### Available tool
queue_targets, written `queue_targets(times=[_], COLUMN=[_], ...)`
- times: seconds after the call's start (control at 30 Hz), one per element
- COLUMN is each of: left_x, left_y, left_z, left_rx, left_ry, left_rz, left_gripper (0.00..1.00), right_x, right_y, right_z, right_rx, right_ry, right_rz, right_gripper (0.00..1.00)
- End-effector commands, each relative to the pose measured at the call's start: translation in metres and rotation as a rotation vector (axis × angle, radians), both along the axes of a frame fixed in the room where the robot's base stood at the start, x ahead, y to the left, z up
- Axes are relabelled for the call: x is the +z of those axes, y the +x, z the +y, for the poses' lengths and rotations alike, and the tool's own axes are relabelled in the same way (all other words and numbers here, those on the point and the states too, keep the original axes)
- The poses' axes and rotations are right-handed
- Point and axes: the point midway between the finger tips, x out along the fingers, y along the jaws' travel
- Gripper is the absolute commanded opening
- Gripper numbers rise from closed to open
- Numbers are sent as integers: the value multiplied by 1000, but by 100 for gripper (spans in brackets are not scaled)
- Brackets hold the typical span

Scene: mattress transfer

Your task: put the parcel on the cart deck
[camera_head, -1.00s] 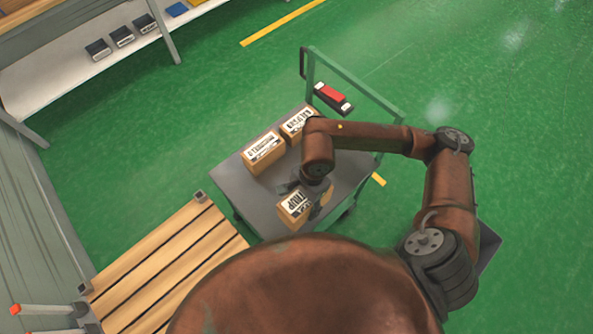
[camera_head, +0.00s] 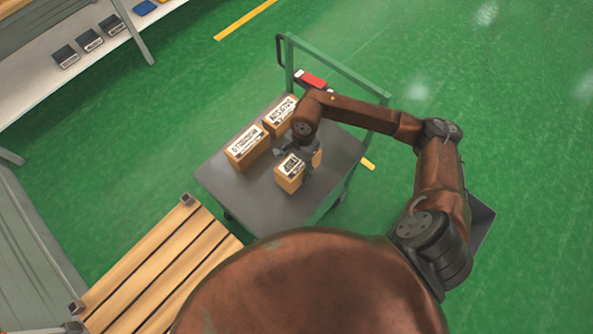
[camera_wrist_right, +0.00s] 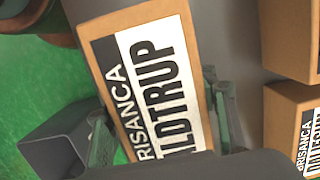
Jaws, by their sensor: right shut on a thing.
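The parcel (camera_head: 288,178), a small brown box with a black and white label, is over the grey cart deck (camera_head: 250,198), right of two other boxes. My right gripper (camera_head: 302,166) reaches down from above and is shut on it. In the right wrist view the parcel (camera_wrist_right: 165,75) fills the middle, with a finger on each side. Whether its underside touches the deck cannot be told. My left gripper is not in view.
Two labelled boxes, one nearer (camera_head: 247,148) and one farther (camera_head: 281,117), stand on the deck's left side. A green handle frame (camera_head: 340,72) bounds the far end. A slatted wooden platform (camera_head: 165,265) is at the lower left. The deck's near part is bare.

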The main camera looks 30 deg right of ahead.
Motion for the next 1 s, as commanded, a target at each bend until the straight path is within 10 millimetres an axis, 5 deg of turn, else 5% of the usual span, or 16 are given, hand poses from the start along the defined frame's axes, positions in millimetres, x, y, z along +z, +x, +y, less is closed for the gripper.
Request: queue_targets(times=[0.23, 0.6, 0.63, 0.87, 1.0], left_x=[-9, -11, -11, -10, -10], left_y=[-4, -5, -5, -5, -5], left_z=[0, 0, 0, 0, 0], left_rx=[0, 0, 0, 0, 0], left_ry=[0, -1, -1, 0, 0], left_rz=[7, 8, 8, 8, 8], left_gripper=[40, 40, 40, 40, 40], right_x=[-34, -38, -39, -37, -37], right_y=[3, 3, 2, 2, 2], right_z=[-2, -2, -2, -2, -2], right_rx=[-2, 0, -1, -1, -1], right_ry=[1, 0, -1, -1, -1], right_rz=[3, 0, 1, 1, 1], right_gripper=[11, 11, 54, 70, 70])
